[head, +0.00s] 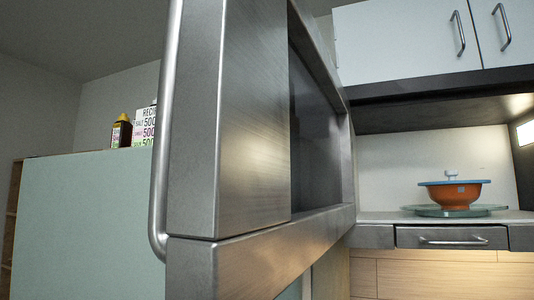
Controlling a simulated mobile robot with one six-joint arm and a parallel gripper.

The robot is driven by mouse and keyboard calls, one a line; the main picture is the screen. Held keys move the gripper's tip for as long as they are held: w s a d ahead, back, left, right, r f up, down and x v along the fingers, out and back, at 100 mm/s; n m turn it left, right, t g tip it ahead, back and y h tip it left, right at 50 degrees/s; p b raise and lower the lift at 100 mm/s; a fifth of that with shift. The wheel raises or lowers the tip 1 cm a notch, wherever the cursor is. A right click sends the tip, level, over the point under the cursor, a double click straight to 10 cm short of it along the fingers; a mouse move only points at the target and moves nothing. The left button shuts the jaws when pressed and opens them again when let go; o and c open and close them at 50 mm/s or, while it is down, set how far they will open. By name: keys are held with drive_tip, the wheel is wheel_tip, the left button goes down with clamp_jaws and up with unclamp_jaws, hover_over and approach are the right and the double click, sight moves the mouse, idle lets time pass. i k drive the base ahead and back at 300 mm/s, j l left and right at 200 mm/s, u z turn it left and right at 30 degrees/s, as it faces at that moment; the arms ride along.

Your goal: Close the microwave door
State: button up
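A large brushed-metal door (235,150) fills the middle of the head view, very close to the camera. It is seen at a steep angle and appears to stand open. A vertical bar handle (164,130) runs along its left edge. A dark recessed panel (315,130), framed in metal, shows on the side facing right. I take this to be the microwave door; the microwave's body cannot be clearly made out. My gripper is not in view.
An orange bowl with a blue lid (455,193) sits on a glass plate (420,211) in a lit recess at right. White cabinets (400,40) hang above; a drawer (450,237) is below. A pale green surface (85,225) stands behind the door at left, with a bottle (121,132) and a printed box (146,125) above it.

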sight(253, 178)
drive_tip(key=j+z, duration=0.2)
drive_tip(key=j, duration=0.25)
drive_tip(key=k+j+z, duration=0.1)
drive_tip(key=j+z, duration=0.15)
drive_tip(key=j, duration=0.15)
drive_tip(key=k+j+z, duration=0.2)
drive_tip(key=j, duration=0.2)
drive_tip(key=k+j, duration=0.1)
drive_tip(key=j, duration=0.2)
drive_tip(key=k+j, duration=0.1)
drive_tip(key=j, duration=0.2)
drive_tip(key=k+j+z, duration=0.1)
drive_tip(key=j, duration=0.2)
